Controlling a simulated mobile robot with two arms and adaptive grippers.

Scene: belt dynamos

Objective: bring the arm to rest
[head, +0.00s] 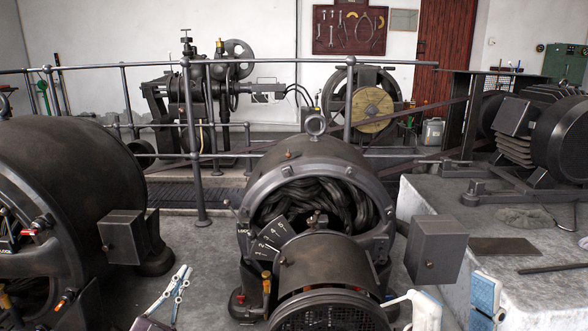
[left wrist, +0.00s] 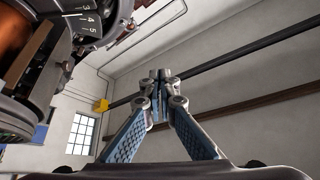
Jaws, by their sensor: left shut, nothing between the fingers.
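My left gripper (head: 183,272) is low in the head view, between the left dynamo and the middle dynamo. Its fingers are together with nothing between them. In the left wrist view my left gripper (left wrist: 160,78) shows both blue-padded fingers meeting at the tips, in free air. My right gripper (head: 450,292) is at the lower right of the head view, its two fingers wide apart and empty. It is in front of the stone plinth, right of the middle dynamo. The lower parts of both grippers are cut off by the frame.
The middle dynamo (head: 310,165) has a numbered dial (head: 272,238) and a grey box (head: 433,250) on its right side. The left dynamo (head: 75,180) carries another box (head: 124,237). A railing (head: 193,130) stands behind them. Floor shows between these two dynamos.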

